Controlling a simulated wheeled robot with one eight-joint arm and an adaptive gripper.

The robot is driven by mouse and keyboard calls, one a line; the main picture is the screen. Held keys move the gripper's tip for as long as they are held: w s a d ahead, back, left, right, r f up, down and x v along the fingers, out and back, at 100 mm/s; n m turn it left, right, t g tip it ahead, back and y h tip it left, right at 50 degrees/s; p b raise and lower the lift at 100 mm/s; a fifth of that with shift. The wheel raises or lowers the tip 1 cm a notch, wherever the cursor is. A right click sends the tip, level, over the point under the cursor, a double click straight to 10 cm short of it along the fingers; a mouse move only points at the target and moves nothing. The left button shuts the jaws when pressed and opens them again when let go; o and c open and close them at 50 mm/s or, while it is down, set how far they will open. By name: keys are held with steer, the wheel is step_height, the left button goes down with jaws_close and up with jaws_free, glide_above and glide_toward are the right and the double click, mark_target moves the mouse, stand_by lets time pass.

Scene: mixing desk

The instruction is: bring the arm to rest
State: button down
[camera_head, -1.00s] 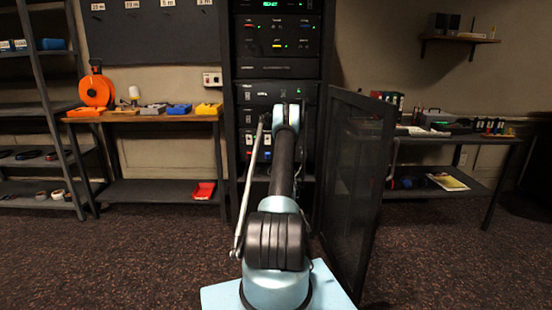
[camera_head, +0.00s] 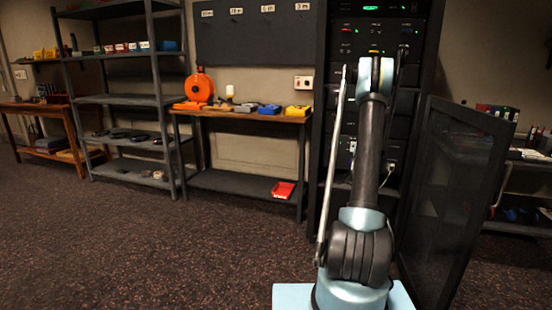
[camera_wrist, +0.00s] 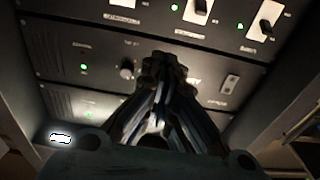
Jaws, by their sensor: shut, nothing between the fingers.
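My gripper (camera_wrist: 165,70) shows in the wrist view with its dark fingertips together and nothing between them. It is in front of the equipment rack's panels, which carry switches and green lights. I cannot tell whether it touches them. In the head view my pale blue and black arm stands upright in front of the rack (camera_head: 385,22), and my gripper is hidden behind the arm.
The rack's open mesh door (camera_head: 455,200) stands close to the right of my arm. A wooden-topped bench (camera_head: 240,117) with an orange reel (camera_head: 199,87) and a shelf unit (camera_head: 115,98) stand to the left. The carpet at the left front is clear.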

steer(key=s+a+r+n+g+y, duration=0.15)
steer(key=s+a+r+g, duration=0.25)
steer(key=s+a, duration=0.6)
steer(key=s+a+r+g+y, duration=0.25)
steer(key=s+a, duration=0.45)
steer(key=s, duration=0.7)
steer(key=s+a+f+g, duration=0.3)
steer(key=s+f, duration=0.1)
steer(key=s, duration=1)
steer(key=s+a+f+n+g+y, duration=0.1)
steer(key=s+a+f+g, duration=0.2)
steer(key=s, duration=1)
steer(key=s+a+f+n+g, duration=0.1)
steer(key=s+a+f+g, duration=0.2)
steer(key=s, duration=1.1)
steer(key=shift+s+a+f+y, duration=0.4)
steer(key=shift+a+f, duration=0.45)
steer(key=shift+a, duration=0.15)
steer(key=shift+w+a+n, duration=0.1)
steer(key=shift+n, duration=0.25)
